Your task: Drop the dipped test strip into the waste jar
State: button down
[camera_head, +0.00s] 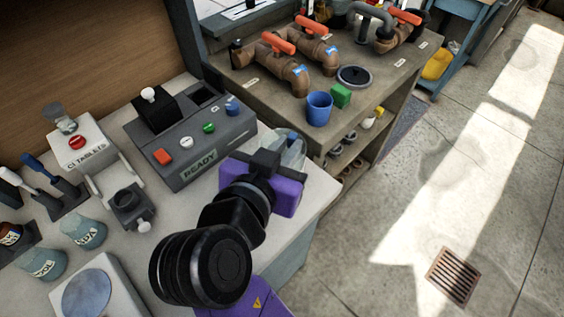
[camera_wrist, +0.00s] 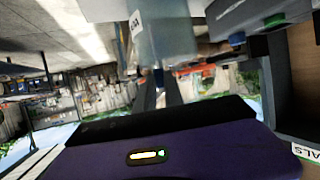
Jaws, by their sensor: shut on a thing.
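My gripper (camera_head: 265,160), with a purple body, is at the front right of the counter beside the clear waste jar (camera_head: 291,150). In the wrist view its dark fingers (camera_wrist: 160,92) are close together. They are shut on the test strip, which is too small and blurred to make out clearly. The waste jar also shows in the wrist view (camera_wrist: 175,38), large and translucent, just beyond the fingertips, with a partly readable white label. In the head view my gripper hides part of the jar. I cannot tell whether the strip is over its mouth.
The grey tester (camera_head: 190,140) reading READY stands left of my gripper. The tablet dispenser (camera_head: 82,145) and labelled jars (camera_head: 86,232) are further left. A lower bench with brown pipes and a blue cup (camera_head: 319,108) lies beyond. Open floor is at right.

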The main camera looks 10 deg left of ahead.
jog(key=c, duration=1.4)
grip_release()
jog(key=shift+o, duration=0.2)
jog(key=shift+s, duration=0.1)
jog(key=v, duration=0.7)
jog(key=shift+s+r, duration=0.2)
jog(key=shift+s, duration=0.05)
jog(key=shift+a, duration=0.1)
